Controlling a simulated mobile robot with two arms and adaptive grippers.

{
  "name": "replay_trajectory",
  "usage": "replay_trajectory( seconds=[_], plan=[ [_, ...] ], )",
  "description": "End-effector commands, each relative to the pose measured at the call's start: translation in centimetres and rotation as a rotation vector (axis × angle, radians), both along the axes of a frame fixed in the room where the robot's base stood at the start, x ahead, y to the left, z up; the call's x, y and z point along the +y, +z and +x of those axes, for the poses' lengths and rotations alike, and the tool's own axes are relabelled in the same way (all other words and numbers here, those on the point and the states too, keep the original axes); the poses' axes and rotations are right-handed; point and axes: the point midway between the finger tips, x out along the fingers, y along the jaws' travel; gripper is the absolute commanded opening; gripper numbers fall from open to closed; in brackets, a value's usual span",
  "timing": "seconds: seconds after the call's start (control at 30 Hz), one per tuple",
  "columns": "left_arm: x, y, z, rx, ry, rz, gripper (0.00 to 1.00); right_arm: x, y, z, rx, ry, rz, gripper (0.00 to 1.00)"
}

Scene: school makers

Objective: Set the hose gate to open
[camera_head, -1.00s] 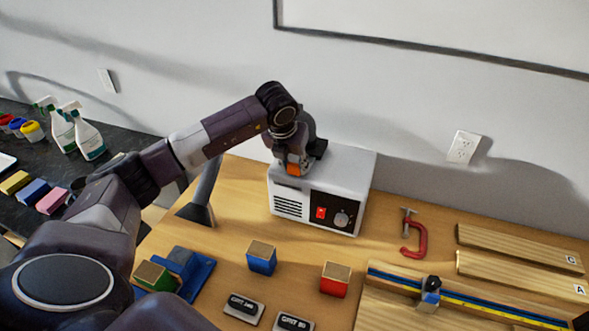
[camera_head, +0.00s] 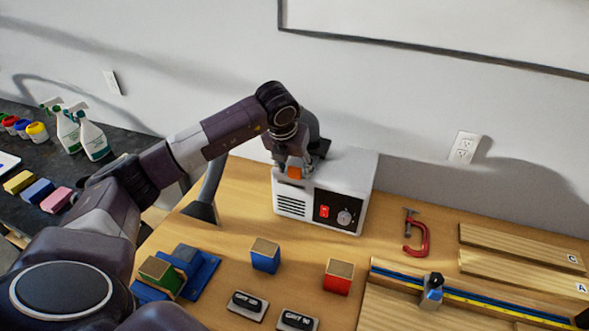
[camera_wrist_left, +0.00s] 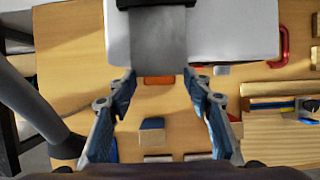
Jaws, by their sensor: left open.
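A light grey machine box (camera_head: 335,197) with a vent, a red switch and a dial stands at the back of the wooden bench. An orange tab (camera_head: 295,174) shows at its left upper front, below my left gripper (camera_head: 292,158). In the left wrist view the orange tab (camera_wrist_left: 158,80) sits at the end of a flat grey piece (camera_wrist_left: 160,42), which appears to be the hose gate. My left gripper (camera_wrist_left: 160,108) is open, its blue fingers on either side of the tab and apart from it. Its fingertips are mostly hidden in the head view. My right gripper is not in view.
A grey hose nozzle (camera_head: 203,200) stands left of the machine. A blue block (camera_head: 265,256), a red block (camera_head: 338,277) and grit-labelled blocks lie in front. A red clamp (camera_head: 416,240) and wooden boards (camera_head: 520,246) are to the right. Bare bench lies between them.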

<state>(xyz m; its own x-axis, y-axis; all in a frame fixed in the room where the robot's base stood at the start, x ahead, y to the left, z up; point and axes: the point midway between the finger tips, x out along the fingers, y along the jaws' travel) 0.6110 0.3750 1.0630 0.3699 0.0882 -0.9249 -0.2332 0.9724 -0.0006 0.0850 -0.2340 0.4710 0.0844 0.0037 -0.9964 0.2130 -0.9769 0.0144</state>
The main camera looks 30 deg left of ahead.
Motion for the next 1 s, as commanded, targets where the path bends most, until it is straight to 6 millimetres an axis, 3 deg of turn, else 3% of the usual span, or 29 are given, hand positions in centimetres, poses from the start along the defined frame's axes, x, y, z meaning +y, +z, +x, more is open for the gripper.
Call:
replay_trajectory(
  seconds=[0.3,0.5,0.7,1.0],
  plan=[
    [-0.5,6.1,-2.3,-0.006,-0.001,0.002,0.46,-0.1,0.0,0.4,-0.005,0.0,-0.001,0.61],
    [-0.8,9.1,-3.6,-0.003,0.0,0.0,0.46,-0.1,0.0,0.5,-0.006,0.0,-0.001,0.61],
    [-0.9,10.3,-4.1,-0.001,0.0,0.001,0.46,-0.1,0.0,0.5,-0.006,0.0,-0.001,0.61],
    [-0.9,10.3,-4.2,0.0,0.0,0.001,0.46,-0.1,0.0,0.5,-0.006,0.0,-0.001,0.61]
  ],
)
